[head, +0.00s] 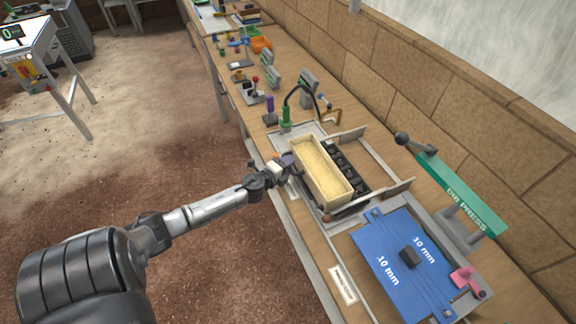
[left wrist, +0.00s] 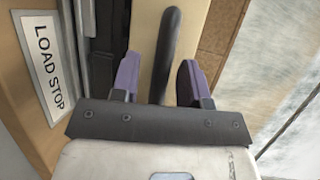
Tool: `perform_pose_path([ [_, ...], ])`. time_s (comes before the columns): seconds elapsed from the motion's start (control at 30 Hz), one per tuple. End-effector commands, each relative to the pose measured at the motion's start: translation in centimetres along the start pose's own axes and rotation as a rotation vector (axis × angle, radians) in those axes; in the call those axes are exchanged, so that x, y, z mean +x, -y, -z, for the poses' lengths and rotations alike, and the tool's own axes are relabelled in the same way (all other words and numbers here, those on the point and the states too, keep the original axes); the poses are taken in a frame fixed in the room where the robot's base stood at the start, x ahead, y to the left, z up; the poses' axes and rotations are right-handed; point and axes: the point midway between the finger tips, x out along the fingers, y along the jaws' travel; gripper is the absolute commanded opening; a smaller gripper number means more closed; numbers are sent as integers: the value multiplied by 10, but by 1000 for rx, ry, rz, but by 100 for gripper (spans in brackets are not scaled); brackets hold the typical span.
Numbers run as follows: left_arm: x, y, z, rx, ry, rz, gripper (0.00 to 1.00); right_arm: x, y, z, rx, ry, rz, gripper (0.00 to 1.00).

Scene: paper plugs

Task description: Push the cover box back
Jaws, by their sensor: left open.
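The cover box (head: 348,190) is a long, cream, shallow box with raised walls. It lies in a grey frame (head: 376,152) on the bench, beside a row of black blocks (head: 349,162). My left gripper (head: 283,163) is at the box's left long side. In the left wrist view its purple fingers (left wrist: 160,82) are open, one on each side of a dark bar (left wrist: 168,45). The cream surface of the box (left wrist: 200,20) shows behind the bar. I cannot tell whether the fingers touch the bar. My right gripper is not in view.
A green press lever (head: 461,193) and a blue plate (head: 385,262) marked 10 mm and 30 mm stand toward the right and front. A LOAD STOP label (left wrist: 43,65) is on the wood. A brick wall borders the bench.

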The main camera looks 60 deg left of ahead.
Motion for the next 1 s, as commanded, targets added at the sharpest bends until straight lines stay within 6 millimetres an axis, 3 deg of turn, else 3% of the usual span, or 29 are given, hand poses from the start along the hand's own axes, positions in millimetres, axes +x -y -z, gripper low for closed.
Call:
perform_pose_path([
  [0.37,3,0,0,0,0,0,40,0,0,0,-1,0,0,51],
  [0.77,2,0,0,-1,0,0,2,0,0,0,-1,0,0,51],
  [1.0,2,0,0,-1,0,0,0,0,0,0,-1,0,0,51],
])
